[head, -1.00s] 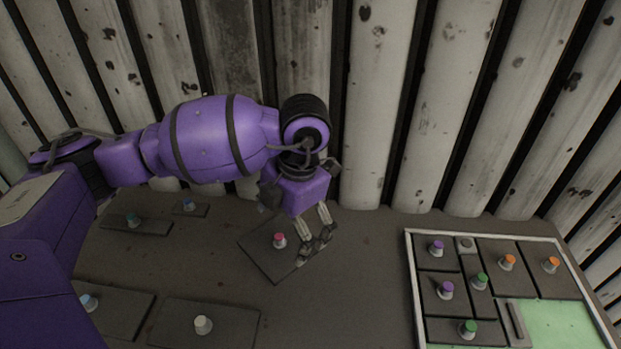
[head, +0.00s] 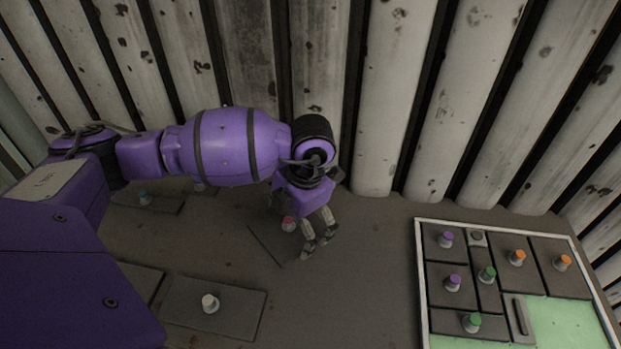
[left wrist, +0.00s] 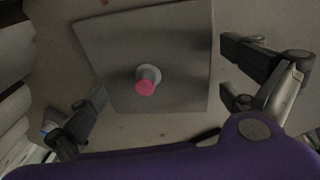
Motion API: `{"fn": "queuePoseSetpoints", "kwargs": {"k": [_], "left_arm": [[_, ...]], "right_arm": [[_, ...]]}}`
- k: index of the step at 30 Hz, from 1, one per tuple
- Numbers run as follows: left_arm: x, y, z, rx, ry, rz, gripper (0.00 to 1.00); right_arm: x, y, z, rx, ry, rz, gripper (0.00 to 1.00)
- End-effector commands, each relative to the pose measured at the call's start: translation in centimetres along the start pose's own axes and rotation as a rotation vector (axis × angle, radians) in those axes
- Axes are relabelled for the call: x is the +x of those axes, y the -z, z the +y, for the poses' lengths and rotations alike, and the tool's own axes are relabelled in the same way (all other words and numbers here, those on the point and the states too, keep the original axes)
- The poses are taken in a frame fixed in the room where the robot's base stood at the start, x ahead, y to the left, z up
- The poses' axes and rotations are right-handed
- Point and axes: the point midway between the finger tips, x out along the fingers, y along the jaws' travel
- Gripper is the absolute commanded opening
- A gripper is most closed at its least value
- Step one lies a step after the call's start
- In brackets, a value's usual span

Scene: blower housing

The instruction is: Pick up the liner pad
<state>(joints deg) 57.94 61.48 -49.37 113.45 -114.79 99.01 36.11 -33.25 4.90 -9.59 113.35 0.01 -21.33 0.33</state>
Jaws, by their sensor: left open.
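A flat grey pad (head: 268,241) with a pink-topped knob (head: 289,224) lies on the brown table; I take it for the liner pad, but no label shows. My left gripper (head: 318,242) is over its right side and hides part of it. In the left wrist view the pad (left wrist: 112,55) and its pink knob (left wrist: 146,84) lie between the widely spread fingers of the open left gripper (left wrist: 165,72). Nothing is held, and the fingers look apart from the knob. My right gripper is not in view.
A white-rimmed tray (head: 420,285) with a green floor holds several grey plates with coloured knobs at right. A plate with a white knob (head: 235,319) lies in front; others lie left. A ribbed wall (head: 385,110) stands behind. Bare table (head: 350,290) lies between.

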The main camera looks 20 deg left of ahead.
Motion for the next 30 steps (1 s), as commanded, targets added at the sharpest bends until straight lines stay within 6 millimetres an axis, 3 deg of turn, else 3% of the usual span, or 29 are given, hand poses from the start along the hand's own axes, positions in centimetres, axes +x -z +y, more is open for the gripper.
{"fn": "queuePoseSetpoints", "kwargs": {"k": [3, 17, 25, 30], "left_arm": [[0.1, 0.1, 0.0, 0.000, 0.001, 0.002, 0.97], [0.1, 0.1, 0.0, -0.001, 0.001, 0.003, 0.39], [-0.1, 0.1, 0.0, -0.001, 0.001, 0.003, 0.39], [-1.3, 0.1, 0.2, -0.001, 0.000, 0.001, 0.39]], "right_arm": [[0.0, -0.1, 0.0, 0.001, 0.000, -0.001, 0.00], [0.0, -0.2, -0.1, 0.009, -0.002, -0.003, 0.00], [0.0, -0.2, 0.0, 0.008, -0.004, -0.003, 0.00], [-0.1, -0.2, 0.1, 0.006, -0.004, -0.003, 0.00]]}}
